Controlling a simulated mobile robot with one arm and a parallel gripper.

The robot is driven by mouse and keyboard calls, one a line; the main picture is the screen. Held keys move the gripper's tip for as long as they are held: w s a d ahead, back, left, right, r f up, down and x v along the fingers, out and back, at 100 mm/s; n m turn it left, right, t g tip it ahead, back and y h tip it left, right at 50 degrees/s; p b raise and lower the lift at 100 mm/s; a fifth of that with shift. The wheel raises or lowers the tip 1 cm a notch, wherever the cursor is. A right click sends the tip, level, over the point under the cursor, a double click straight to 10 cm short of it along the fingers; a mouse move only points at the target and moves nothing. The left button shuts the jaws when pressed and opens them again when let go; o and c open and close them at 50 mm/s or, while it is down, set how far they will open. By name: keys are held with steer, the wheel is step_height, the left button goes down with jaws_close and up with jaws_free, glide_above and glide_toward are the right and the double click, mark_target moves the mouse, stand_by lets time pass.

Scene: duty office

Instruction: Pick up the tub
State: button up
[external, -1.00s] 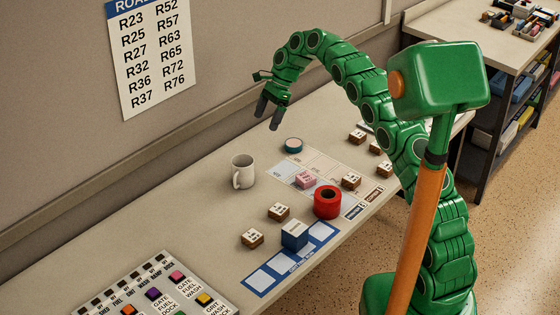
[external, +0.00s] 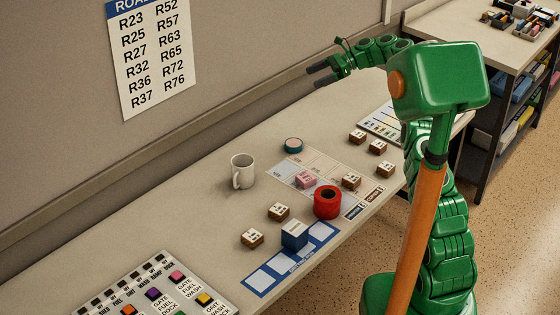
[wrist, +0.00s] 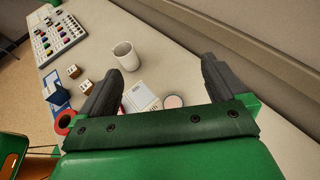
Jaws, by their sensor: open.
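The tub shows beyond the palm edge, nearer the right finger, and is not touched.
A white mug (external: 242,171) stands left of the tub. A red tape roll (external: 327,202), a blue block (external: 294,235), a pink block (external: 306,179) and several brown-based cubes (external: 351,181) lie nearby. A button panel (external: 155,290) is at front left. The wall runs behind the table.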

glide_toward(295, 142)
steer(key=shift+a+f, duration=0.2)
steer(key=shift+a, duration=0.45)
steer(key=shift+a+f, duration=0.15)
steer(key=shift+f, duration=0.05)
steer(key=shift+s+x, duration=0.1)
steer(key=shift+x, duration=1.8)
steer(key=shift+s+x, duration=0.15)
steer(key=shift+x, duration=1.75)
steer(key=c, duration=1.2)
steer(key=shift+c, duration=0.2)
steer(key=shift+r, duration=0.1)
steer(key=shift+r, duration=0.6)
steer(key=s+d+r, duration=0.5)
steer(key=s+r, duration=0.6)
steer(key=s, duration=0.2)
steer(key=shift+d+r, duration=0.15)
steer(key=shift+r, duration=0.2)
